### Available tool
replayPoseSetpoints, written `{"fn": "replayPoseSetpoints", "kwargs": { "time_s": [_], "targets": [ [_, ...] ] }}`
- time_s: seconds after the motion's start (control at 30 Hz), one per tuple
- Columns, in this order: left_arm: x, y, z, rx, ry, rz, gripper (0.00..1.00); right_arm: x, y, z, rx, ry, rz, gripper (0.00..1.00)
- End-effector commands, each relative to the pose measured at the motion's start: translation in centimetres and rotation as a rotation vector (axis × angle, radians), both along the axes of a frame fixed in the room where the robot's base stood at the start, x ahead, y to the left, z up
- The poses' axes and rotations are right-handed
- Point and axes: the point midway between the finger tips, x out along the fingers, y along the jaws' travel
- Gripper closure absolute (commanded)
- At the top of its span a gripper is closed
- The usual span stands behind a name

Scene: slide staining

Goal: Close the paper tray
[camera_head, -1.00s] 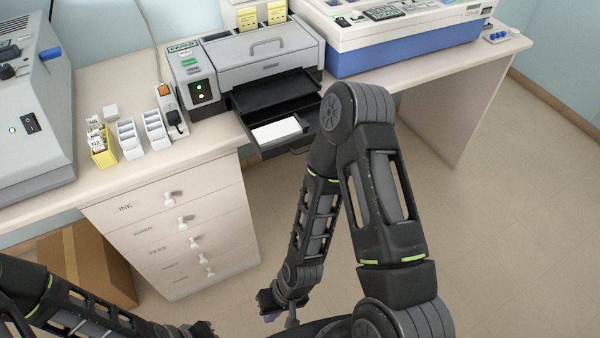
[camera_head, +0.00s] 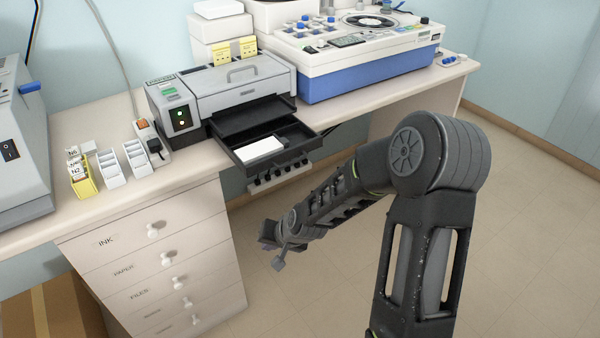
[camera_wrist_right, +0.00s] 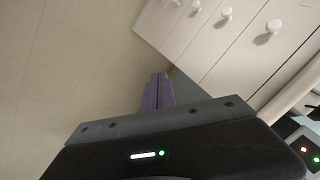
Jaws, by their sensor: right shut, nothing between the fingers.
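The paper tray (camera_head: 312,137) is a black tray pulled out from the front of the grey printer (camera_head: 245,88). White paper (camera_head: 259,149) lies in it. The tray juts past the desk's front edge. My right gripper (camera_head: 268,238) is below and in front of the tray, apart from it, over the floor. In the right wrist view its purple fingers (camera_wrist_right: 157,92) are together and hold nothing. The tray is not clear in that view, where drawer fronts show instead. My left gripper is not in view.
The desk drawers (camera_head: 160,262) with white knobs are shut, left of my right gripper. A power strip (camera_head: 150,143) and small slide boxes (camera_head: 110,167) stand left of the printer. A blue and white machine (camera_head: 370,72) stands right. Floor ahead is open.

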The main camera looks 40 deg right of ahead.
Motion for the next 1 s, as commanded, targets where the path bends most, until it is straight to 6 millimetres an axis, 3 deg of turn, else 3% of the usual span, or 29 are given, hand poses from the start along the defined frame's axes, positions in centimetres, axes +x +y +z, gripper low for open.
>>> {"fn": "replayPoseSetpoints", "kwargs": {
  "time_s": [0.03,0.1,0.17,0.2,0.3,0.4,0.6,1.0],
  "targets": [
    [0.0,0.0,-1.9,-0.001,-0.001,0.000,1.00,1.4,-3.2,1.7,-0.003,-0.048,-0.073,1.00],
    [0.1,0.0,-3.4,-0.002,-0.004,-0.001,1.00,2.4,-7.6,6.0,0.015,-0.105,-0.188,1.00],
    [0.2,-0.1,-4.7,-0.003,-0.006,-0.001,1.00,2.4,-11.2,10.5,0.050,-0.150,-0.297,1.00],
    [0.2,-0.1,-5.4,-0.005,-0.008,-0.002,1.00,1.9,-13.0,13.8,0.081,-0.176,-0.367,1.00],
    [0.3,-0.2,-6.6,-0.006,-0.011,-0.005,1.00,-0.6,-15.6,20.9,0.193,-0.203,-0.529,1.00],
    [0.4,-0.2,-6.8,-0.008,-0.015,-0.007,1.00,-3.1,-15.4,24.8,0.314,-0.166,-0.641,1.00],
    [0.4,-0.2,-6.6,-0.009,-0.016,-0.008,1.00,-4.9,-14.0,26.0,0.432,-0.081,-0.730,1.00],
    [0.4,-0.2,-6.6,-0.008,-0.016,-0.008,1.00,-4.7,-14.0,25.6,0.433,-0.077,-0.731,1.00]
  ]
}}
